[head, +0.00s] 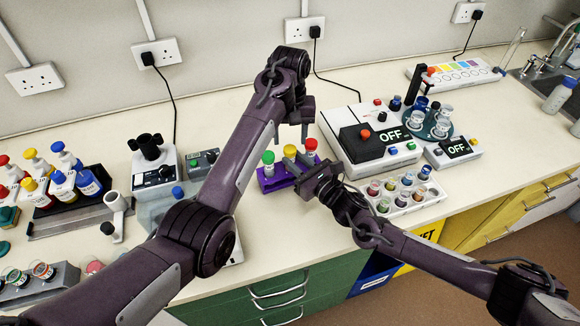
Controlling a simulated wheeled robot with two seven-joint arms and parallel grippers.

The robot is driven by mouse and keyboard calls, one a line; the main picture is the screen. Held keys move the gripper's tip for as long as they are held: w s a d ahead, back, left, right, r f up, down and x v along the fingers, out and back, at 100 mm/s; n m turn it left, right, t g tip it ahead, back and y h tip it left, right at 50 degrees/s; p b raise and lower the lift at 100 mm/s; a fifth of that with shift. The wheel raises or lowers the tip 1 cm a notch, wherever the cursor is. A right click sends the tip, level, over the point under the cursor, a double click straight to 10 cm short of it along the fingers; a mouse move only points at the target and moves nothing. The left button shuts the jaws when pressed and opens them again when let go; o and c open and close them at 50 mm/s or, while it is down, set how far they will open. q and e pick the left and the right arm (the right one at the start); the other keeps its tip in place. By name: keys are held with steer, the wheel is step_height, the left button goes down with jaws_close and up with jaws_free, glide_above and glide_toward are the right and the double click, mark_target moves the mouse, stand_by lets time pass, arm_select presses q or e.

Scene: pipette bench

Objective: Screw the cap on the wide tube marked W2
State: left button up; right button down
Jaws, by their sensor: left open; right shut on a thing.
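A purple rack (268,184) stands near the bench's front, holding tubes with a green cap (268,157) at left and a red cap (311,144) at right. A yellow cap (290,151) shows between them. My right gripper (294,168) is shut at the rack's middle, apparently on the yellow-capped tube just under its cap; the fingers hide most of it. My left gripper (294,122) is open and empty, pointing down above and behind the rack. The W2 marking cannot be read, so I cannot tell which tube bears it.
A white machine with a dark block (361,139) stands right of the rack. A white tray of several vials (404,193) is in front of it. A microscope-like device (152,160) and bottle racks (60,190) stand at left. Bare bench lies behind the rack.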

mark_target(290, 149)
arm_select(q)
steer(key=shift+s+r, duration=0.1)
steer(key=shift+r, duration=0.6)
steer(key=shift+c, duration=0.2)
steer(key=shift+r+n, duration=1.7)
steer(key=shift+r, duration=0.05)
steer(key=shift+f, duration=4.05)
steer(key=c, duration=1)
steer(key=o, duration=1.1)
steer(key=shift+c, duration=0.2)
